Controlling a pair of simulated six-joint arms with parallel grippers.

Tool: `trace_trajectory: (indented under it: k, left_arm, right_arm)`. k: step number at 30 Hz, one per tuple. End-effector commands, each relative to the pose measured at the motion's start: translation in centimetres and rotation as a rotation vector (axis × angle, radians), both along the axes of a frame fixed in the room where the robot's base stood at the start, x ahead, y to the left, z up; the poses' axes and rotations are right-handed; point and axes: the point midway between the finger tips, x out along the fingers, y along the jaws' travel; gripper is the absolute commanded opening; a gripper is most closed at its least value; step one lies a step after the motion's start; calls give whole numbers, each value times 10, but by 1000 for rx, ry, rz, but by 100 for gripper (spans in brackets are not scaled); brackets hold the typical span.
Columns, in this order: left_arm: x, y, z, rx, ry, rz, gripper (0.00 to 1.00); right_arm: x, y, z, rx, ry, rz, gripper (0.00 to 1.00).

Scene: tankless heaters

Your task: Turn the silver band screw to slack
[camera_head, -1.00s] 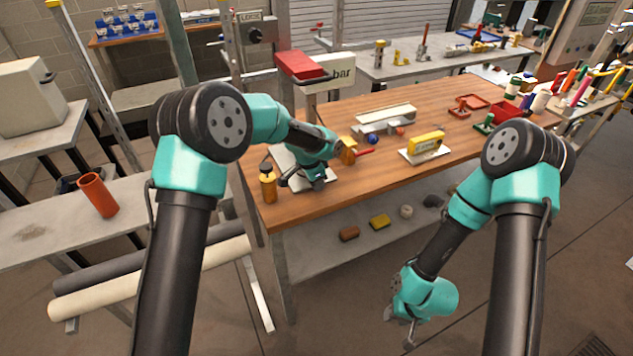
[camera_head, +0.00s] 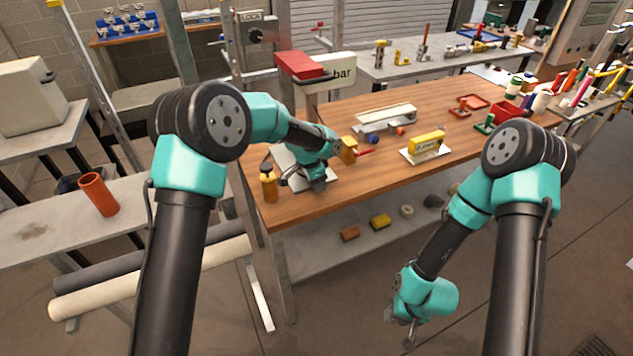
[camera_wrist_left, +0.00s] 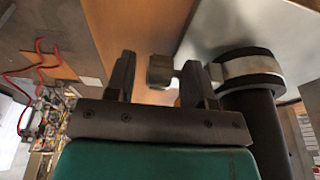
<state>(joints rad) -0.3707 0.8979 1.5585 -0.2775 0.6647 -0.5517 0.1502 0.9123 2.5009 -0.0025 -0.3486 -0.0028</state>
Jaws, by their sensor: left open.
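In the left wrist view a silver band (camera_wrist_left: 250,68) is wrapped around a black cylinder (camera_wrist_left: 255,115) on the right. A grey, blocky screw head (camera_wrist_left: 160,70) sticks out from the band's left side. My left gripper (camera_wrist_left: 158,60) is open, with one finger on each side of the screw head in the picture; I cannot tell whether either touches it. In the head view my left gripper (camera_head: 291,181) is low over a pale plate at the bench's near-left corner, and my wrist hides the screw. My right gripper (camera_head: 412,328) hangs in front of the bench, its fingers too small to read.
An amber bottle (camera_head: 268,184) stands close to the left of my left gripper. A yellow block (camera_head: 347,151) with a red handle is just right of my wrist. A yellow unit (camera_head: 427,143) on a white plate stands farther right. The wooden bench front between them is clear.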

Motion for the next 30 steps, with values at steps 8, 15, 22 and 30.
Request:
trace_trajectory:
  k: [8, 15, 22, 30]
  left_arm:
    - [-3, 6, 33, -2, -3, 0, 49]
    - [-7, 16, 78, -2, -4, 1, 49]
    - [-11, 22, 108, -1, -2, 1, 49]
    - [-12, 24, 115, -1, 0, 0, 49]
  right_arm:
    - [0, 0, 0, 0, 0, 0, 39]
    - [0, 0, 0, 0, 0, 0, 39]
    - [0, 0, 0, 0, 0, 0, 39]
    - [0, 0, 0, 0, 0, 0, 39]
